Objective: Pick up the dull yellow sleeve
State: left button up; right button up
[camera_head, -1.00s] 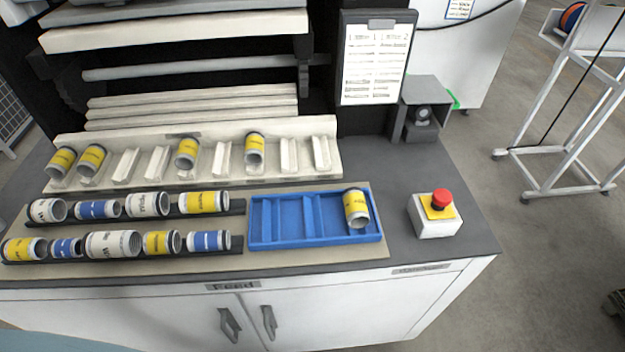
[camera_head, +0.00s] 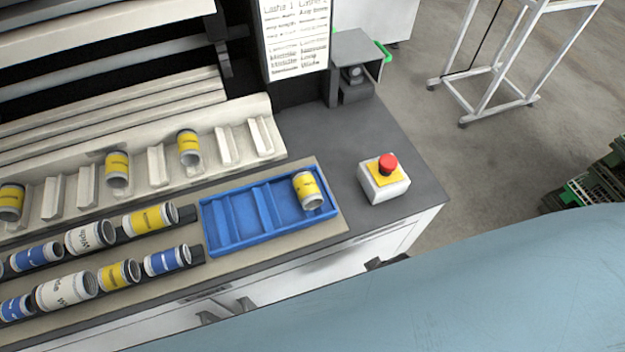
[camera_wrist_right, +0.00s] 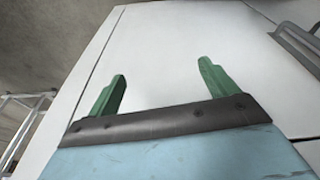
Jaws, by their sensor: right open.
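Several grey sleeves with yellow bands are in the head view. One yellow sleeve (camera_head: 308,190) stands tilted in the right compartment of the blue tray (camera_head: 232,246). Others rest in the pale slotted rack, such as one sleeve (camera_head: 188,147) and another (camera_head: 117,169). More yellow sleeves (camera_head: 150,219) (camera_head: 119,275) lie in the dark front rails. I cannot tell for sure which is the dull yellow one. My right gripper (camera_wrist_right: 161,70) is open and empty, its green fingers before a white cabinet front in the right wrist view. My left gripper is not in view.
Blue and white sleeves share the rails (camera_head: 187,214). A red stop button box (camera_head: 384,178) stands right of the tray. A clipboard sheet (camera_head: 295,35) and a small grey device (camera_head: 353,75) are behind. The blue tray's other compartments are empty.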

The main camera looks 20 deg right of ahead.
jog(key=w+r+t+p, duration=0.1)
jog(key=w+r, duration=0.2)
jog(key=r, duration=0.6)
jog(key=w+r+t+p, duration=0.1)
jog(key=w+r+p, duration=0.1)
jog(key=r, duration=0.8)
jog(key=w+a+r+m+t, duration=0.2)
jog(key=w+r+t, duration=0.6)
jog(key=w+r, duration=0.65)
jog(key=w+a+r+n+t+y, duration=0.45)
jog(key=a+r+t+y, duration=0.2)
jog(key=r, duration=0.55)
jog(key=s+a+r+n+g+y, duration=0.3)
jog(key=a+n+g+y, duration=0.6)
jog(key=a+n+y, duration=0.2)
jog(key=n+g+h, duration=0.3)
jog(key=g+h, duration=0.8)
jog(key=h, duration=0.2)
send_near(309, 183)
jog(key=shift+t, duration=0.25)
jog(key=x, duration=0.3)
jog(key=p+x, duration=0.1)
jog(key=x, duration=0.1)
jog(key=shift+s, duration=0.35)
jog(key=shift+x, duration=3.15)
jog(key=shift+w, duration=0.15)
